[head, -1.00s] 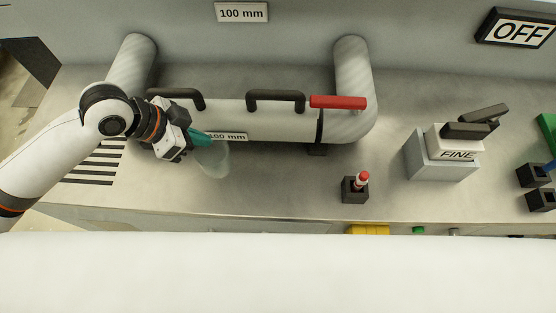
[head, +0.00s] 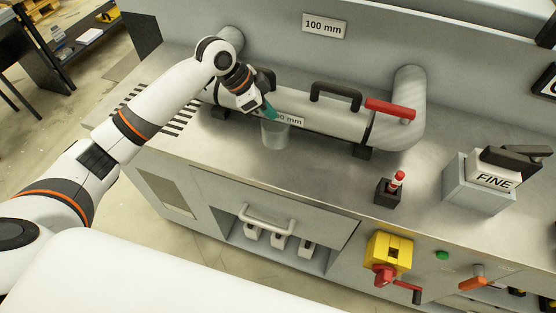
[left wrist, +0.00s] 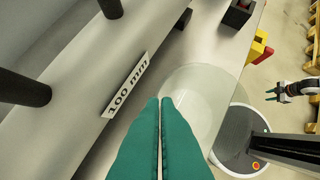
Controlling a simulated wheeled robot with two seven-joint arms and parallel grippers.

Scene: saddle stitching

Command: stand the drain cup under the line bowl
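The drain cup (head: 275,134) is a clear, pale cup just in front of the white horizontal pipe (head: 330,119) marked 100 mm. It looks upright; I cannot tell whether its base touches the bench. My left gripper (head: 269,112) is at its rim. In the left wrist view, its teal fingers (left wrist: 160,105) are nearly together, with the cup (left wrist: 195,95) at their tips; they look shut on its wall. My right gripper (left wrist: 275,93) shows small at the right of that view, away from the bench, its fingertips apart. I cannot make out a separate line bowl.
Black handles (head: 335,94) and a red lever (head: 390,109) stand on the pipe. A red-tipped switch (head: 396,182) and a FINE block (head: 490,178) are to the right. The grey bench top (head: 330,180) is clear in front of the cup. Striped slots (head: 177,121) lie left.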

